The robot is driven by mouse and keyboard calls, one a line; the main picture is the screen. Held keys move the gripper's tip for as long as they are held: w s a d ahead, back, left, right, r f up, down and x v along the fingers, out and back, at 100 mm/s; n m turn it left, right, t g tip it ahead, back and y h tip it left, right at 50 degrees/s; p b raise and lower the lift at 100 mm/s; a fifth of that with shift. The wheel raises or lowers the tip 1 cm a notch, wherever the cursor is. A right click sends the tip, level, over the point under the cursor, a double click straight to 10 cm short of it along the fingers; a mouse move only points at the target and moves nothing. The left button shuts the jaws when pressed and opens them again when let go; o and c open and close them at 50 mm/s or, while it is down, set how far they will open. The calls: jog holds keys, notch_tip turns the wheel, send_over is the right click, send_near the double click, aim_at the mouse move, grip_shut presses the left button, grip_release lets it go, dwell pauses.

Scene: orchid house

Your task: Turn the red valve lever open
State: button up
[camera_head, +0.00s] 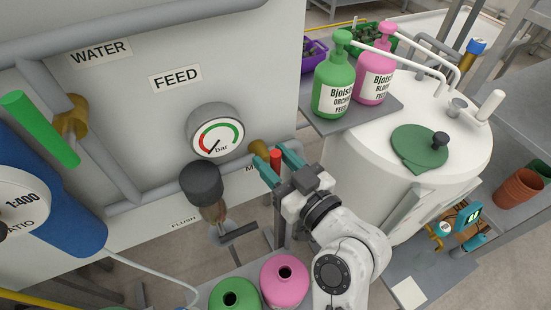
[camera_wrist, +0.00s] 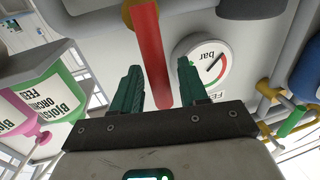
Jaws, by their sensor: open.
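The red valve lever (camera_head: 276,158) shows as a short red end by the panel, at a brass valve (camera_head: 259,148) right of the pressure gauge (camera_head: 217,136). Most of it is hidden behind my gripper there. In the wrist view the red lever (camera_wrist: 152,50) is a long bar running down from the top between the two teal fingers. My gripper (camera_head: 273,160) is open around the lever. In the wrist view my gripper (camera_wrist: 160,68) has the lever closer to its left finger, with a clear gap to the right finger. I cannot tell whether the left finger touches it.
A green lever (camera_head: 40,129) is on the panel's left side, above a blue doser (camera_head: 60,205). A dark knob (camera_head: 201,182) hangs below the gauge. Green (camera_head: 334,82) and pink (camera_head: 374,77) bottles stand on a shelf beside the white tank (camera_head: 445,140). Another pink bottle (camera_head: 285,283) stands below.

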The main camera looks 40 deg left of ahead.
jog(key=shift+c, duration=0.4)
grip_shut()
jog(key=shift+w+d, duration=0.1)
jog(key=shift+w, duration=0.05)
jog(key=w+d+f+m+t+y+b, duration=0.1)
jog(key=w+d+f+m+t+b, duration=0.1)
jog(key=m, duration=1.8)
jog(key=shift+w+f+t+b, duration=0.55)
jog(key=shift+w+f+t, duration=0.65)
jog(key=shift+w+f, duration=0.55)
jog(key=shift+s+d+f+m, duration=0.1)
jog(key=shift+s+f+m, duration=0.1)
jog(key=shift+f+m, duration=0.1)
jog(key=shift+o, duration=0.4)
grip_release()
jog(key=shift+r, duration=0.1)
